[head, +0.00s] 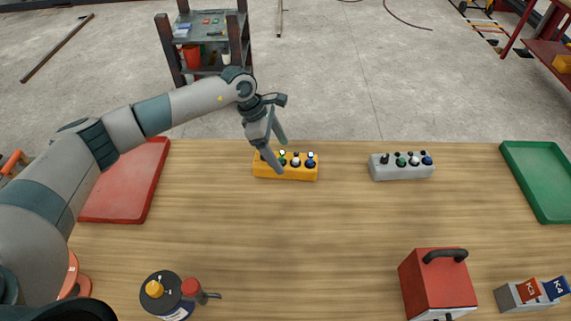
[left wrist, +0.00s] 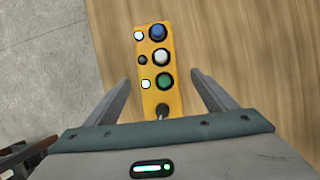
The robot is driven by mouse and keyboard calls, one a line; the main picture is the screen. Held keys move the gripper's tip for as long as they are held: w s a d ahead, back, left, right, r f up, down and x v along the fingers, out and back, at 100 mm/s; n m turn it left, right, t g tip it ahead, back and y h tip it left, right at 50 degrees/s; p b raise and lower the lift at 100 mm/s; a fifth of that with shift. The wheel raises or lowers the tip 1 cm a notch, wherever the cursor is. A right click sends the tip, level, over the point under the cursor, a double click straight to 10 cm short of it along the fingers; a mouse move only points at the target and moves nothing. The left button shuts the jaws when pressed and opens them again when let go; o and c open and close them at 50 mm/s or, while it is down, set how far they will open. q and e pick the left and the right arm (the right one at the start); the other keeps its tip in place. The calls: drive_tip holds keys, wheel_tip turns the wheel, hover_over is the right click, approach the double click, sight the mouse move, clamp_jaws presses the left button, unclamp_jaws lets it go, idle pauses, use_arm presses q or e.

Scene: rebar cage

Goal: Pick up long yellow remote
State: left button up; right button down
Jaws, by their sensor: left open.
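The long yellow remote (head: 286,171) lies on the wooden table near its far edge, with blue, white and green buttons and a small dark stick on top. In the left wrist view the remote (left wrist: 157,70) runs lengthwise between the fingers. My left gripper (head: 277,156) is open above the left end of the remote. In the left wrist view its fingers (left wrist: 160,92) stand on either side of the remote, with a gap to each side. The remote's left end is partly hidden by the gripper in the head view. My right gripper is not in view.
A grey remote (head: 402,171) lies to the right. A red tray (head: 143,182) is at the left and a green tray (head: 538,178) at the right. A red box with a handle (head: 437,283) and a dark round container (head: 160,290) stand near the front. The table's middle is clear.

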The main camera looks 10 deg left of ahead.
sight(285, 160)
use_arm(q)
drive_tip(key=shift+p+x, duration=1)
drive_tip(key=shift+p, duration=0.25)
drive_tip(key=shift+p+x, duration=0.55)
drive_tip(key=shift+x, duration=0.45)
drive_tip(key=shift+w+d+f, duration=0.15)
drive_tip(key=shift+w+f, duration=0.1)
drive_tip(key=shift+f, duration=0.35)
drive_tip(key=shift+r, duration=0.1)
drive_tip(key=c, duration=1.5)
drive_tip(key=shift+o, duration=0.2)
